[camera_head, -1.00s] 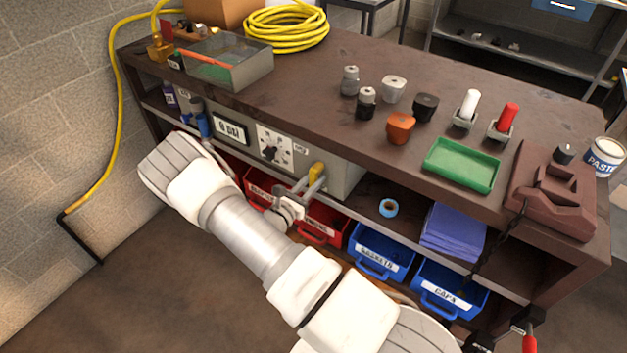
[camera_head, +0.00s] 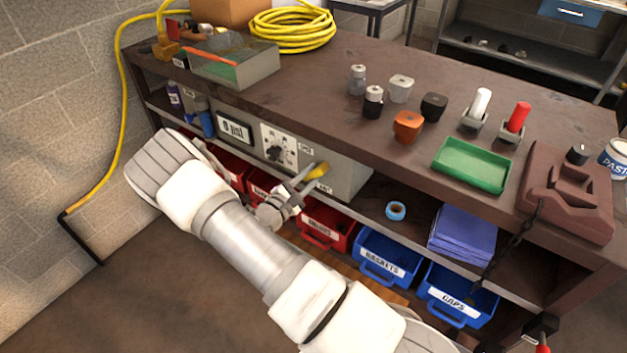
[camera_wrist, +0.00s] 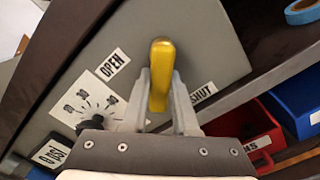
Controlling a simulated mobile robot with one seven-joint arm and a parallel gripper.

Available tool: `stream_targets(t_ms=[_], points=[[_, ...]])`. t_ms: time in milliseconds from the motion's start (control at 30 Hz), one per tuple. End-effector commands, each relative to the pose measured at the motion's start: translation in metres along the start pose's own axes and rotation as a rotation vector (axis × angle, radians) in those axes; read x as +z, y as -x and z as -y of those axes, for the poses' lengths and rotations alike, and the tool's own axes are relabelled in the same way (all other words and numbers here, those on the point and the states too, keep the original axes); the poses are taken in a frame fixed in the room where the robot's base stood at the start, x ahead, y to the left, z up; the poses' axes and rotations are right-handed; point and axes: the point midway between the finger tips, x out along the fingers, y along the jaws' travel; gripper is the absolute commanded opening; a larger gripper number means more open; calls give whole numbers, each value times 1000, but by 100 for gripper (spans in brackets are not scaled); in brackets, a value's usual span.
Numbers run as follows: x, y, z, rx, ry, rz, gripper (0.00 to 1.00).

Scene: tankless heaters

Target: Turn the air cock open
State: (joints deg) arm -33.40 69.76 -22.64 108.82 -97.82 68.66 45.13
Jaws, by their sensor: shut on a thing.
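The air cock's yellow handle (camera_head: 317,171) is on the front of a grey panel box (camera_head: 348,182) under the bench top.
A black dial knob (camera_head: 275,153) and a "0 psi" display (camera_head: 235,128) sit left of the handle. Red bins (camera_head: 328,226) and blue bins (camera_head: 387,258) stand below. The bench top (camera_head: 340,110) overhangs the panel and carries fittings.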

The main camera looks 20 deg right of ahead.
Motion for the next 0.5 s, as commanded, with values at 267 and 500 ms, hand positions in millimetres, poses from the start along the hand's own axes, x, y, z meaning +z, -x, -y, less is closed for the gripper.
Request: stream_targets(t_ms=[267, 500], points=[[-1, 1, -7, -1, -266, -1, 0], [1, 1, -13, -1, -483, -1, 0]])
